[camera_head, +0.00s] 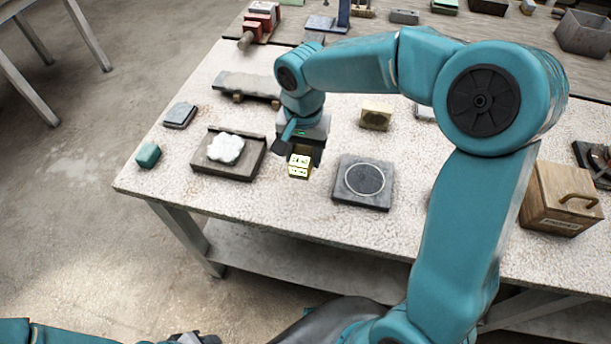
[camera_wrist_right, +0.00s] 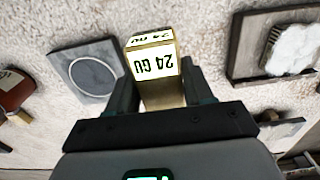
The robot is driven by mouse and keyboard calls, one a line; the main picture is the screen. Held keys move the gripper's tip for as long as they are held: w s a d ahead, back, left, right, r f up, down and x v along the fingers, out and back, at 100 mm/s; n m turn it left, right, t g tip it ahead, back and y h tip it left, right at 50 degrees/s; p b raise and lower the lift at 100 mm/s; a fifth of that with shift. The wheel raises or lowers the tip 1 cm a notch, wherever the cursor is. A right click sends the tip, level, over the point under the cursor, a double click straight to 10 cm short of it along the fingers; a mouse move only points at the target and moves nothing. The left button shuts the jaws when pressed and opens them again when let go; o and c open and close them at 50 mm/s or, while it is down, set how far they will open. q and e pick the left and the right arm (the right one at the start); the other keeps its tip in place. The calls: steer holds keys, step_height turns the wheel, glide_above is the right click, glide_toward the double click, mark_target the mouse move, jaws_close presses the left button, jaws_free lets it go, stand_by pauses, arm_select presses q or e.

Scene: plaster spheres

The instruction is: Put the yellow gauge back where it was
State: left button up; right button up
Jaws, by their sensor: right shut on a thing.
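The yellow gauge (camera_head: 299,165) is a small brass-yellow block with white labels. It is in my right gripper (camera_head: 302,157), whose fingers are shut on its sides. In the right wrist view the gauge (camera_wrist_right: 157,68) stands out between the dark fingers, with "24 GU" reading upside down. It is over the table between the slab with a ring (camera_head: 345,193) and the dark tray (camera_head: 205,166). I cannot tell whether it touches the tabletop. Part of what seems to be my left gripper (camera_head: 190,339) shows at the bottom edge; its fingers are not clear.
A tan block with a dark round face (camera_head: 376,116) stands behind the ringed slab. A teal block (camera_head: 148,155) is near the left edge, and a wooden box (camera_head: 560,200) stands at right. Speckled tabletop around the gauge is bare.

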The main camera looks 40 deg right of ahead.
mark_target(304, 185)
step_height(304, 185, down, 3)
steer(key=shift+w+f, duration=0.1)
step_height(304, 185, down, 4)
steer(key=shift+f, duration=0.35)
steer(key=shift+f+b, duration=0.15)
steer(key=shift+b, duration=0.2)
steer(key=o, duration=0.9)
steer(key=shift+o, duration=0.2)
